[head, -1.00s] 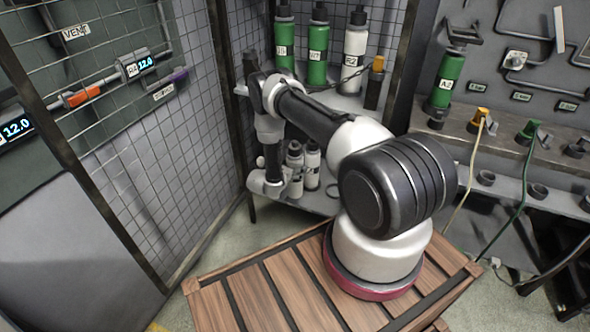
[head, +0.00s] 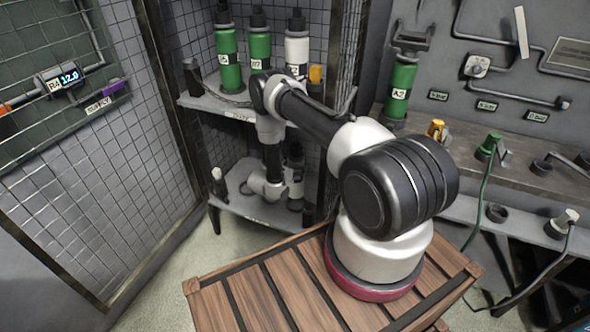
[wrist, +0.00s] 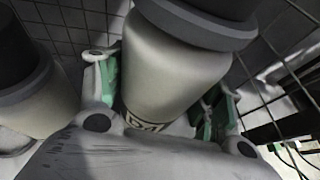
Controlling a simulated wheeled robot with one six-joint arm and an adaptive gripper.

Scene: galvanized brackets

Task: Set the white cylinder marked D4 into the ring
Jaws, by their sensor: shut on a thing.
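My gripper (wrist: 158,98) is shut on a white cylinder (wrist: 165,70) with a dark grey collar and black end. Its green-padded fingers lie on either side of it. Its label is partly cut off by the gripper body, but looks like D4. In the head view my gripper's fingers are hidden behind my wrist, low in the metal rack. A white cylinder with a black top (head: 297,185) shows just right of my wrist there; I cannot tell if it is the held one. I cannot make out the ring for certain.
Another pale cylinder (wrist: 35,100) stands close on the left in the wrist view. On the upper shelf (head: 215,103) are green cylinders (head: 228,65) and a white one (head: 297,50). Wire mesh encloses the rack.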

